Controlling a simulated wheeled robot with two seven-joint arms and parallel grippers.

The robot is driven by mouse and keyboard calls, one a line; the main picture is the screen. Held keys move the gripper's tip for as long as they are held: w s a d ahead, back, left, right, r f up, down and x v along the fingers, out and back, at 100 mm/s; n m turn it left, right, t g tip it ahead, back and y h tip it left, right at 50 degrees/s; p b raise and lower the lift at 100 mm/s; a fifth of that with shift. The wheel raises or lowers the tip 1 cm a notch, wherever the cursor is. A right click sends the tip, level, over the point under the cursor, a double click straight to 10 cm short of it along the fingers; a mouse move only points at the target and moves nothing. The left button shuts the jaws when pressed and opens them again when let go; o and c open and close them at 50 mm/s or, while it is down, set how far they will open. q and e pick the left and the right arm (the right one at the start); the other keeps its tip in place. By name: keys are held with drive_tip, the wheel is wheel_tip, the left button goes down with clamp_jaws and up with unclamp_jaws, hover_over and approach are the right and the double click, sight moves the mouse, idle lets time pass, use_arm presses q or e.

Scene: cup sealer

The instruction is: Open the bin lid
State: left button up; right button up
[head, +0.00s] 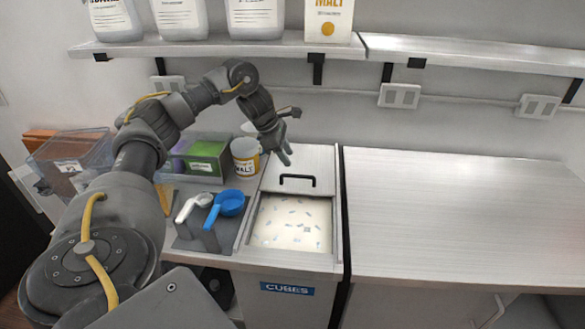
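The bin (287,262), labelled CUBES, is set into the counter. Its steel lid (318,165) with a black bar handle (297,178) lies flat over the rear part. In front of the handle the bin is uncovered, showing pale contents (290,222) with small bluish cubes. My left gripper (286,157) is above the rear of the lid, behind the handle and apart from it. It points downward and holds nothing that I can see. Its fingers are small and dark, so I cannot tell if they are open. My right gripper is not in view.
Left of the bin, a white scoop (190,207) and a blue scoop (229,203) rest on a grey holder (190,232). A malt cup (245,157) and clear containers stand behind. The right counter (450,205) is clear. A shelf (220,48) with several containers hangs above.

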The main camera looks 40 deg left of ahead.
use_arm(q)
drive_tip(key=v, duration=0.2)
drive_tip(key=shift+s+r, duration=0.1)
drive_tip(key=shift+r, duration=0.15)
idle(0.4)
